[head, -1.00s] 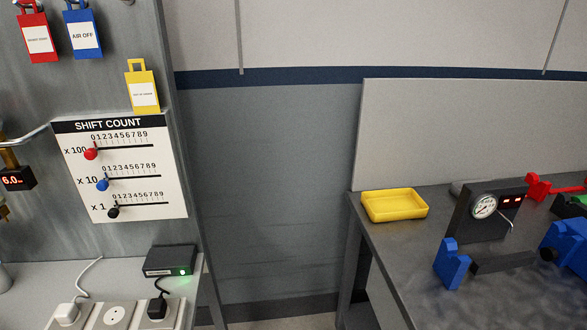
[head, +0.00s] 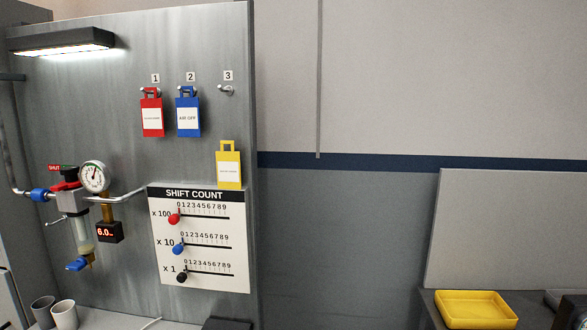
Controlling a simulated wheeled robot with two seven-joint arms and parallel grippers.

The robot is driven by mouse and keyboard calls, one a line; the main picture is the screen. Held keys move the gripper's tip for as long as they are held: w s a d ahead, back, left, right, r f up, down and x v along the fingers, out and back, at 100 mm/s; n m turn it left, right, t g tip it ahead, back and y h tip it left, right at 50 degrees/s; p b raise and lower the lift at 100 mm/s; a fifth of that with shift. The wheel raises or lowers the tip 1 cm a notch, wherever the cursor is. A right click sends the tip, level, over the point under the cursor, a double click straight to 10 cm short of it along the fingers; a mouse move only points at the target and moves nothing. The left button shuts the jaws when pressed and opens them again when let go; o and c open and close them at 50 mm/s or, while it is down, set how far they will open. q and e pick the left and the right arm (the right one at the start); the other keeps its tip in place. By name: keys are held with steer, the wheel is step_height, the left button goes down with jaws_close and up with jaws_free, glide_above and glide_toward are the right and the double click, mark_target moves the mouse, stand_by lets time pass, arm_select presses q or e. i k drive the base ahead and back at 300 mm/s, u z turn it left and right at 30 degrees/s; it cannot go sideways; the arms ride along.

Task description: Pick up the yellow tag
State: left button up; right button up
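The yellow tag (head: 229,167) is upright against the grey metal panel (head: 120,120), near its right edge, just above the top right of the shift count board (head: 201,241). It has a handle loop at the top and a white label too small to read. It sits below and right of the empty hook (head: 227,90) marked 3. A red tag (head: 152,117) hangs at hook 1 and a blue tag (head: 188,117) at hook 2. Neither of my grippers is in view.
A gauge (head: 94,177) with pipes, a valve and a 6.0 display (head: 110,232) projects from the panel at left. Two cups (head: 64,314) stand below. A yellow tray (head: 476,309) lies on the bench at lower right. The wall between is bare.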

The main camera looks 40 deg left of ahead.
mark_target(229, 163)
steer(key=z, duration=1.6)
steer(key=k, duration=1)
steer(key=u, duration=1.6)
